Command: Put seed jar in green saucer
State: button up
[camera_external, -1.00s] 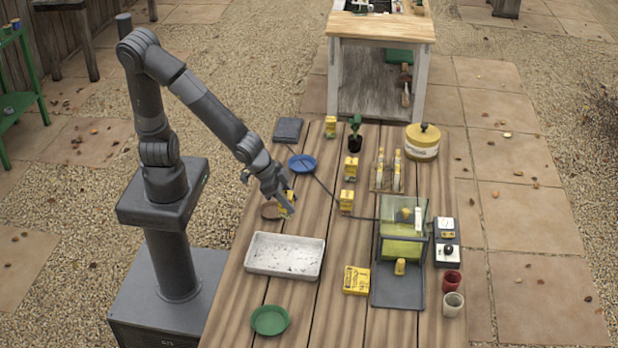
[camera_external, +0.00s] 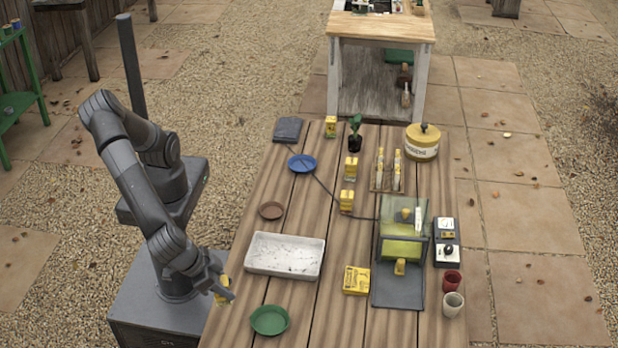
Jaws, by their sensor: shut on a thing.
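My gripper (camera_external: 226,289) is shut on the seed jar (camera_external: 221,290), a small yellow jar partly hidden by the fingers. It is at the left edge of the table, left of the white tray and up and left of the green saucer. The green saucer (camera_external: 270,320) lies at the near left of the table and looks empty. The jar is apart from the saucer.
A white tray (camera_external: 284,256) lies right of my gripper. A brown saucer (camera_external: 271,210) and a blue saucer (camera_external: 302,163) are farther back. A yellow packet (camera_external: 356,280) and a clear-lidded box (camera_external: 398,290) stand to the right. Bare planks surround the green saucer.

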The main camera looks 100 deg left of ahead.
jog(key=shift+w+r+x, duration=0.3)
jog(key=shift+w+x, duration=0.25)
jog(key=shift+x, duration=2)
jog(key=shift+w+r+x, duration=0.35)
jog(key=shift+w+x, duration=0.2)
jog(key=shift+x, duration=2)
jog(key=shift+w+r+x, duration=0.3)
jog(key=shift+w+x, duration=0.25)
jog(key=shift+x, duration=2)
jog(key=o, duration=1)
jog(key=shift+f, duration=0.15)
jog(key=shift+o, duration=0.2)
